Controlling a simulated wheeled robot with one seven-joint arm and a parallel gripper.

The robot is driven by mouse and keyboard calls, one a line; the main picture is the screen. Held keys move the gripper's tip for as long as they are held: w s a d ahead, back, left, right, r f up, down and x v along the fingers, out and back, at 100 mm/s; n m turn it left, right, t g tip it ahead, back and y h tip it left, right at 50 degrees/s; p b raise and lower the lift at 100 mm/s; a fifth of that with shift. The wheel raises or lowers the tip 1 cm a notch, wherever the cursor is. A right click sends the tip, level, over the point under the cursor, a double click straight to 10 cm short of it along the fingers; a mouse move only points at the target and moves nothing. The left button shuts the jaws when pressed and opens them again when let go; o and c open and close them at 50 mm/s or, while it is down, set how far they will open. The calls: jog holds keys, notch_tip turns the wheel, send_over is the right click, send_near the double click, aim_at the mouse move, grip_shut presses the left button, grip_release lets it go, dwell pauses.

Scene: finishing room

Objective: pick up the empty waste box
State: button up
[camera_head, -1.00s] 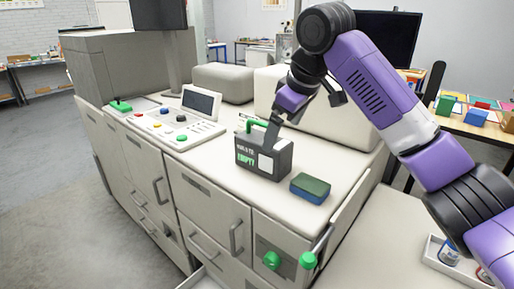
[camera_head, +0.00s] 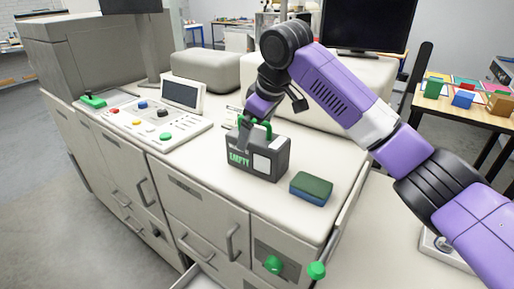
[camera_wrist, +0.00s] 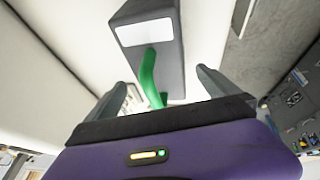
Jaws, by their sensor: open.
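The waste box (camera_head: 257,157) is dark grey with a green handle (camera_head: 264,128), a white panel and green "EMPTY" lettering. It stands upright on the pale counter. My gripper (camera_head: 243,138) is at the top left of the box in the head view, beside the handle. In the wrist view my gripper (camera_wrist: 160,85) is open, its two fingers apart. The green handle (camera_wrist: 148,72) shows between and a little beyond the fingers, with the box (camera_wrist: 165,55) behind it. Whether a finger touches the handle cannot be told.
A green and blue sponge-like block (camera_head: 311,188) lies right of the box. A control panel (camera_head: 158,122) with coloured buttons and a small screen (camera_head: 182,93) stand to the left. Green knobs (camera_head: 316,270) are on the cabinet front. A table with coloured blocks (camera_head: 463,99) is at the right.

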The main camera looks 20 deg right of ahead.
jog(key=shift+x, duration=0.95)
jog(key=shift+r, duration=0.1)
jog(key=c, duration=2.1)
